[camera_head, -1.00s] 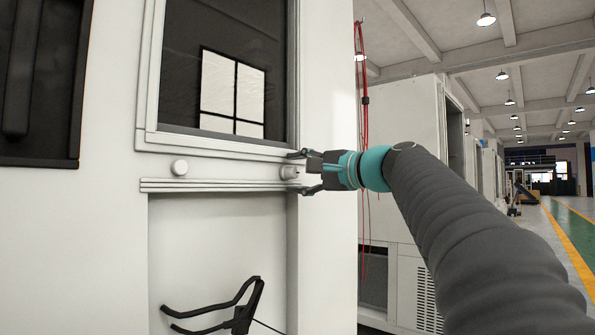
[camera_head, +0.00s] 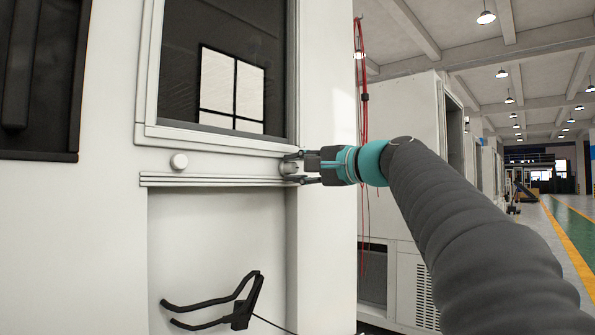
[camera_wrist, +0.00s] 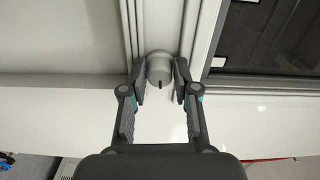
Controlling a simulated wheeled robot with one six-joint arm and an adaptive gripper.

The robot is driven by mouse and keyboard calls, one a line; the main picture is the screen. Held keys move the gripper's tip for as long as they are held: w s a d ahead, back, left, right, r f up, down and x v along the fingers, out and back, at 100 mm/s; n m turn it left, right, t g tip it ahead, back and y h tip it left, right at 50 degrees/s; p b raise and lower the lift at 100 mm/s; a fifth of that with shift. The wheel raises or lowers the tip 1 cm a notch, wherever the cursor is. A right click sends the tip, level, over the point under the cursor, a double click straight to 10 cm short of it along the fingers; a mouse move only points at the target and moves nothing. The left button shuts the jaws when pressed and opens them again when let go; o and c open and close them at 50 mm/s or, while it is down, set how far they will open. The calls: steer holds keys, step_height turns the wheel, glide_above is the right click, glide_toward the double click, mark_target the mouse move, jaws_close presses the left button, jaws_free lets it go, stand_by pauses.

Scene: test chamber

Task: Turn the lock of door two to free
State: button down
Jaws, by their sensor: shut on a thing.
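The lock (camera_wrist: 159,68) is a round grey knob with a dark mark on its face, on the strip beside the window frame in the wrist view. My gripper (camera_wrist: 160,82) has its two fingers shut on the lock, one on each side. In the head view my gripper (camera_head: 291,167) reaches in from the right at the lower right corner of the window, and its fingers mostly hide the lock. A second round knob (camera_head: 179,161) sits to the left on the same strip, free. I cannot read which door number this is.
The dark window (camera_head: 225,75) is above the strip, and a ledge (camera_head: 215,183) runs just below. A black bracket (camera_head: 215,305) juts out in the recess beneath. Red cables (camera_head: 363,85) hang behind my arm. The aisle at right is open.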

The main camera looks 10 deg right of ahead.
steer(key=n+b, duration=0.2)
steer(key=n, duration=0.2)
steer(key=shift+f+b, duration=0.15)
steer(key=shift+b, duration=0.15)
steer(key=n+b, duration=0.2)
steer(key=n, duration=0.2)
steer(key=shift+n, duration=0.3)
steer(key=n+b, duration=0.2)
steer(key=n, duration=0.2)
steer(key=shift+n, duration=0.3)
steer(key=shift+n+b, duration=0.6)
steer(key=shift+n, duration=1.3)
steer(key=c, duration=0.9)
jaws_free()
steer(key=shift+o, duration=0.2)
